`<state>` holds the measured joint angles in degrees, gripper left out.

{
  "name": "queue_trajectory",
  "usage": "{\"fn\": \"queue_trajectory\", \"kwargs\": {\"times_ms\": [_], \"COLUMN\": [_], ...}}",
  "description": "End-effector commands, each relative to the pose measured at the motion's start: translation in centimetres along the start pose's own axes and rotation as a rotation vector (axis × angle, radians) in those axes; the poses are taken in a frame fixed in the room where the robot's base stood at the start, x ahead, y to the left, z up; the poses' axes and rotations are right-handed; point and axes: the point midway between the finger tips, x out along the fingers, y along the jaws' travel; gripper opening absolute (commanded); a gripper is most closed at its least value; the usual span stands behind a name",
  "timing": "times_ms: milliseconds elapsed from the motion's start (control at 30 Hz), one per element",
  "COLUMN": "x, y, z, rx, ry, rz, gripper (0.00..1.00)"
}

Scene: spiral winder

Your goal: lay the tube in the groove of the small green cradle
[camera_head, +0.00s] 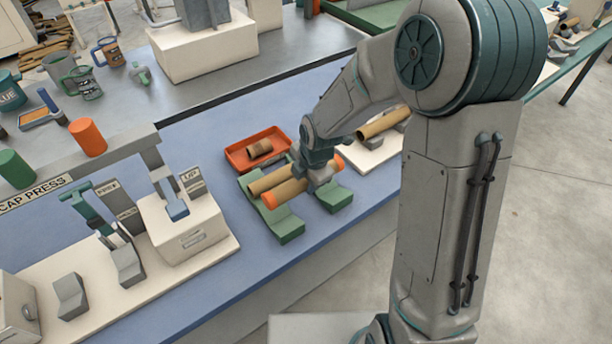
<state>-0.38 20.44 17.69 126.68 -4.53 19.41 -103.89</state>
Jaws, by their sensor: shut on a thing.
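My gripper (318,180) is shut on a brown cardboard tube with orange ends (291,190). The tube lies slantwise, its near orange end at lower left and its far end just right of my gripper. A long green cradle (288,226) is under its left part. A small green cradle (336,199) stands to the right, just below and right of my gripper. Whether the held tube touches either cradle I cannot tell. A second brown tube (268,179) lies behind it, over the back part of the long cradle. My fingers hide part of the held tube.
An orange tray (236,158) with a short brown roll (260,148) is behind. Another tube (383,124) lies on a white block at right. The cap press station (185,228) stands at left. The blue mat between it and the cradles is clear.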

Motion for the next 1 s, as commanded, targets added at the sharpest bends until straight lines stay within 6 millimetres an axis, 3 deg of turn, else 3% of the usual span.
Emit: {"fn": "queue_trajectory", "kwargs": {"times_ms": [33,500,933,967,1000], "x": [1.2,6.2,6.7,6.7,6.7], "y": [-0.3,-1.8,-1.9,-1.9,-1.9], "z": [0.0,0.1,0.1,0.1,0.1], "rx": [0.000,0.002,0.003,0.003,0.003], "ry": [0.000,-0.001,-0.001,-0.001,-0.001], "rz": [-0.001,-0.001,-0.001,-0.001,-0.001], "gripper": [0.17,0.17,0.17,0.48,0.59]}}
